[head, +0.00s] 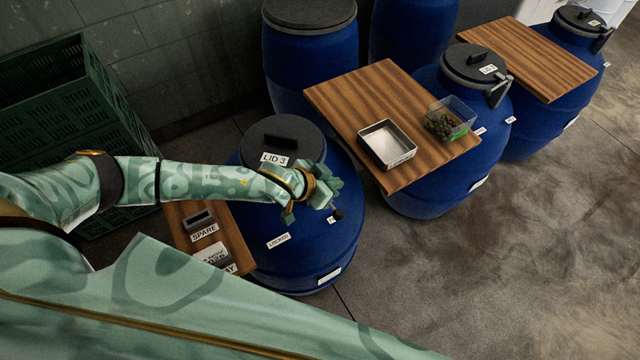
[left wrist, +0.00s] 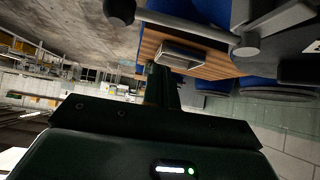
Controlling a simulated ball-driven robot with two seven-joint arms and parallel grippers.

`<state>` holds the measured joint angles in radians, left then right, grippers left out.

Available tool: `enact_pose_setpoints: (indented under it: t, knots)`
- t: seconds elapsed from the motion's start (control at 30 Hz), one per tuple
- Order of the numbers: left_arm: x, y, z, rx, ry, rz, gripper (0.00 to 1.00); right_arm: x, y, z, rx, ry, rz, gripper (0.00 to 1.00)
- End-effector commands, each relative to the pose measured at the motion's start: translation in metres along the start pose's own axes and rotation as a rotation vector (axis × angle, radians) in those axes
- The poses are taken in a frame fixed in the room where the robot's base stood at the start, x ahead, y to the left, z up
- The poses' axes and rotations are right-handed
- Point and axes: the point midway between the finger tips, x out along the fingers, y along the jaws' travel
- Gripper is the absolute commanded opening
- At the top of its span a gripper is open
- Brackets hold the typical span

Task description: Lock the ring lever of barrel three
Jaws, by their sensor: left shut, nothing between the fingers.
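Barrel three (head: 345,245) is blue, with a dark lid (head: 283,136) labelled LID 3. A LOCKED label (head: 278,240) is on its front shoulder; another small label by the gripper is partly covered. My left gripper (head: 322,196) is shut and empty, over the barrel's right shoulder beside the lid. The ring lever's black knob (head: 338,214) shows just below the fingers; the gripper hides most of the lever. In the left wrist view the knob (left wrist: 119,11) and grey lever bar (left wrist: 190,29) lie beyond the shut fingers (left wrist: 160,86), and contact cannot be told. My right gripper is out of view.
A wooden board (head: 340,95) with a metal tray (head: 387,145) and a clear tub (head: 450,120) is at the right. Barrel two's lid (head: 474,64) is behind it. A small board with a SPARE label (head: 204,232) is left; green crates (head: 60,100) stand further left.

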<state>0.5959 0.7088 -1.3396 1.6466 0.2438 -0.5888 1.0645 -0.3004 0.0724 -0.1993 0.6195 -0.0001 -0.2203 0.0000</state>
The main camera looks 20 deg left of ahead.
Motion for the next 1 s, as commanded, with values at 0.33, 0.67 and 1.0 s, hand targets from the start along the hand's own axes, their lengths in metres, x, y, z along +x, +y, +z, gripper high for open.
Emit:
enact_pose_setpoints:
  t: [0.33,0.67,1.0]
  knots:
    - [0.01,0.0,0.031,-0.002,-0.002,0.001,0.0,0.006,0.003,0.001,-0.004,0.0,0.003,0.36]
    - [0.007,0.0,0.038,-0.001,0.0,0.001,0.0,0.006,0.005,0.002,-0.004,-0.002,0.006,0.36]
    - [0.0,-0.006,0.044,-0.001,-0.002,0.0,0.0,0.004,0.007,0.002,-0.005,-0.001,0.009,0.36]
